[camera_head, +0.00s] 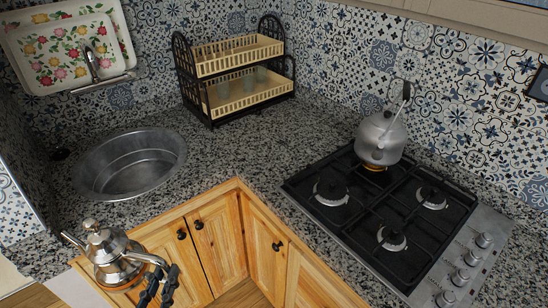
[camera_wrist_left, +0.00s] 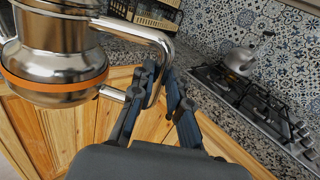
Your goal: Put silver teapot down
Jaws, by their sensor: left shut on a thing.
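The silver teapot (camera_head: 108,252) is at the lower left of the head view, in front of the counter edge and the wooden cabinet doors. It has a spout to the left, a handle to the right and an orange band near its base. My left gripper (camera_head: 158,285) is shut on its handle. In the left wrist view the teapot (camera_wrist_left: 60,45) fills the upper left, and the fingers of my left gripper (camera_wrist_left: 165,95) close around the lower part of the curved handle. The teapot looks upright and held in the air. My right gripper is not in view.
A granite counter (camera_head: 225,160) runs around the corner, with clear room in the middle. A round metal sink (camera_head: 130,165) is at left. A black gas hob (camera_head: 385,215) at right carries a grey kettle (camera_head: 380,138). A two-tier rack (camera_head: 238,75) stands at the back.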

